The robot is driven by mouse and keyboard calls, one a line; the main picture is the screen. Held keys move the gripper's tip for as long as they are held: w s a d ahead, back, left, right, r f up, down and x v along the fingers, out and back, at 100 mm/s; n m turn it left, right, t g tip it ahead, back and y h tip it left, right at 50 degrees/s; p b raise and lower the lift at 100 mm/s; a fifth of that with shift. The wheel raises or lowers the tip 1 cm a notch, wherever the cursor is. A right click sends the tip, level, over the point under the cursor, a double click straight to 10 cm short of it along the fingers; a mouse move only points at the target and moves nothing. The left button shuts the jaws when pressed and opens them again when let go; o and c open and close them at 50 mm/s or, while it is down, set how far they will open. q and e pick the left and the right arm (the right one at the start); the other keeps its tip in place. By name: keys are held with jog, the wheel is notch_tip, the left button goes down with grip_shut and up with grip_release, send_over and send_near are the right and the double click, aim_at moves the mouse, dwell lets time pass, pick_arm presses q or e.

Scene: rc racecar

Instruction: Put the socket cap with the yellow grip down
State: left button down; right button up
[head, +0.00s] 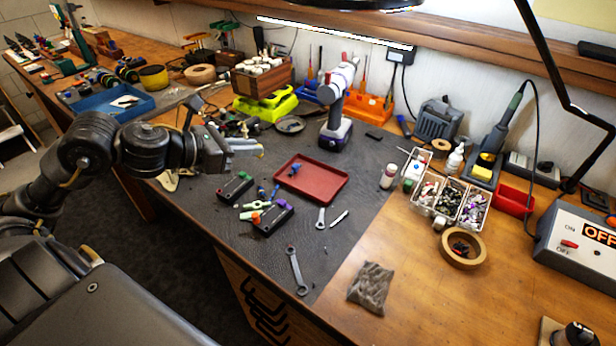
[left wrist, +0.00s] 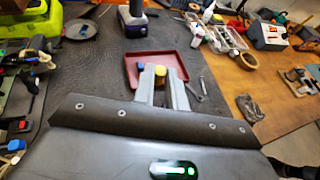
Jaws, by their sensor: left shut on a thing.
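My left gripper (head: 246,147) is shut on the socket cap with the yellow grip (head: 260,151), held above the dark mat, up and left of the red tray. In the left wrist view, the yellow grip (left wrist: 160,72) shows between the finger ends of my left gripper (left wrist: 160,88), with the red tray (left wrist: 183,40) beyond. The rest of the cap is hidden by the fingers. A small blue piece (left wrist: 140,67) also shows beside the fingertips. My right gripper is not in view.
The red tray (head: 318,190) lies on the mat (head: 345,250) with a small piece in it. Two dark holders (head: 235,188) and several coloured caps lie left of it. A power drill (head: 336,105) stands behind. Wrenches (head: 297,272) lie in front, with bare mat around them.

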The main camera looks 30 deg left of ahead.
pick_arm(q)
jog(key=f+p+x, duration=0.1)
jog(key=x, duration=0.3)
jog(key=s+p+x, duration=0.1)
jog(key=x, duration=0.4)
jog(key=f+p+x, duration=0.1)
jog(key=x, duration=0.4)
jog(key=shift+s+d+f, duration=0.1)
jog(key=shift+d+f, duration=0.3)
jog(key=shift+w+d+f, duration=0.1)
jog(key=shift+w+f, duration=0.15)
jog(key=shift+f, duration=0.1)
notch_tip(320, 180, down, 3)
jog(key=shift+w+d+r+p, duration=0.1)
jog(key=shift+w+d+p, duration=0.1)
jog(key=shift+p, duration=0.25)
jog(key=shift+a+f, duration=0.1)
jog(key=shift+f, duration=0.3)
